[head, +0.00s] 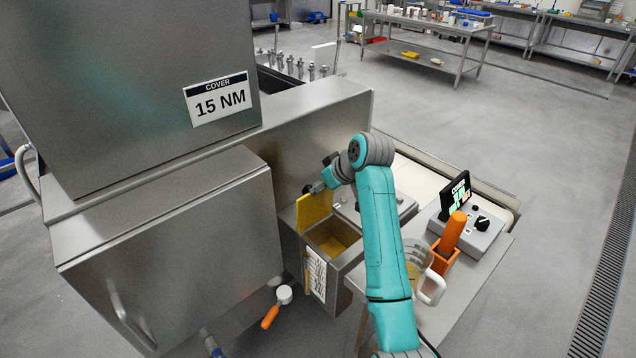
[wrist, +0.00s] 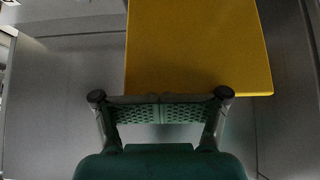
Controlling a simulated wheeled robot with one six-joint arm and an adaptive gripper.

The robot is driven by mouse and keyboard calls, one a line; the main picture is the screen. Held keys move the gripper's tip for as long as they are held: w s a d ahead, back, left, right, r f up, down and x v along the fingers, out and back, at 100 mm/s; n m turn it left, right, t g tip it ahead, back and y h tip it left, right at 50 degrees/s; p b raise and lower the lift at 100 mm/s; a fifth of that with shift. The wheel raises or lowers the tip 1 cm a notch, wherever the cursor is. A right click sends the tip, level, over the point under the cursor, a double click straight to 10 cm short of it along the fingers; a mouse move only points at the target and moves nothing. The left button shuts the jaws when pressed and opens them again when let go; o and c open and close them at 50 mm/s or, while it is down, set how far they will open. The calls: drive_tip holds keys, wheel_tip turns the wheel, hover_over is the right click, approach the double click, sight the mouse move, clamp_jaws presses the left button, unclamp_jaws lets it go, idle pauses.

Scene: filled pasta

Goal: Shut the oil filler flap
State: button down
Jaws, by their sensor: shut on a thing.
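The oil filler flap (head: 313,210) is a yellow panel standing upright at the left edge of an open steel box (head: 350,262). The box has a yellow inside (head: 334,240). My gripper (head: 317,188) is at the flap's upper edge. In the wrist view the yellow flap (wrist: 198,45) fills the upper middle, and my gripper's fingers (wrist: 160,101) are closed together at its near edge. The flap's edge between the fingers is hidden.
A large steel machine (head: 170,240) stands left of the flap. An orange-handled tool (head: 270,317) hangs below. To the right are a control box with a screen (head: 455,195), an orange holder (head: 443,258) and a clear jug (head: 420,265).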

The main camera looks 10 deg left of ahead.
drive_tip(key=s+d+f, duration=0.3)
drive_tip(key=s+d, duration=0.1)
drive_tip(key=d, duration=0.2)
drive_tip(key=shift+s, duration=0.15)
idle(0.9)
drive_tip(key=shift+f, duration=0.1)
idle(0.3)
wheel_tip(320, 180, up, 8)
drive_tip(key=shift+r, duration=0.25)
idle(0.6)
drive_tip(key=shift+a, duration=0.1)
